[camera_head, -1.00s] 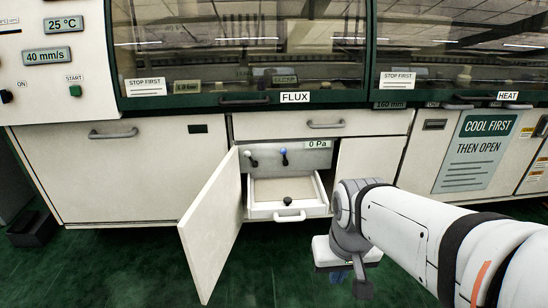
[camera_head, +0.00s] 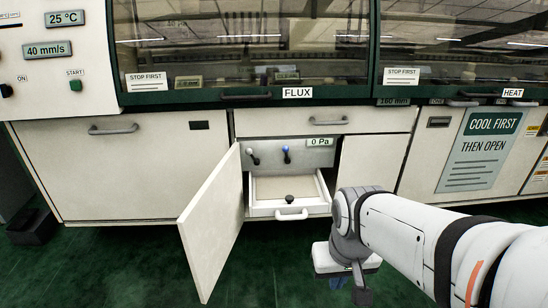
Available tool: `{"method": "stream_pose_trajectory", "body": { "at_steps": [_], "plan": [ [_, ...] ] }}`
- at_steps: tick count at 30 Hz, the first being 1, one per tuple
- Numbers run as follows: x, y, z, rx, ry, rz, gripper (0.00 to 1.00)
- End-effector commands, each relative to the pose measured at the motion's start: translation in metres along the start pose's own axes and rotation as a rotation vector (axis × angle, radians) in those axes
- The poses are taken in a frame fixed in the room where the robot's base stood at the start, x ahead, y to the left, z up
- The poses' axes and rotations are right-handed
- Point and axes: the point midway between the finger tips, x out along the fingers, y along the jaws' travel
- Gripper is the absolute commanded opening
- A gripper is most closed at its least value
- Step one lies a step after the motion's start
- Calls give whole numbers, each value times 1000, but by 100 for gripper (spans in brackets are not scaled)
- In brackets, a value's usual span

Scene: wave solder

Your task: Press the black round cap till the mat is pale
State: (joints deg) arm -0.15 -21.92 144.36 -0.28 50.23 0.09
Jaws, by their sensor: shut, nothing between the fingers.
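The black round cap (camera_head: 290,198) stands in the front part of a pulled-out white drawer (camera_head: 262,211), inside the open cabinet under the FLUX sign. The pale surface inside the drawer behind the cap (camera_head: 285,186) may be the mat; I cannot tell for sure. My gripper (camera_head: 340,282) hangs low in front of the cabinet, to the right of and below the drawer in the picture, apart from the cap. It is shut and empty; its fingertips are small and partly hidden by my wrist.
The cabinet door (camera_head: 212,225) stands open on the left. Green floor in front is clear.

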Motion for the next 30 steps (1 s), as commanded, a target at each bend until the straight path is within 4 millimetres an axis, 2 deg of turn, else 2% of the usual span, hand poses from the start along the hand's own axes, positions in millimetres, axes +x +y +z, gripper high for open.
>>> {"method": "stream_pose_trajectory", "body": {
  "at_steps": [10,24,30],
  "plan": [
    [17,0,3,0,-2,0,0],
    [16,0,2,0,-1,0,0],
    [6,0,1,0,0,0,0]
  ]
}}
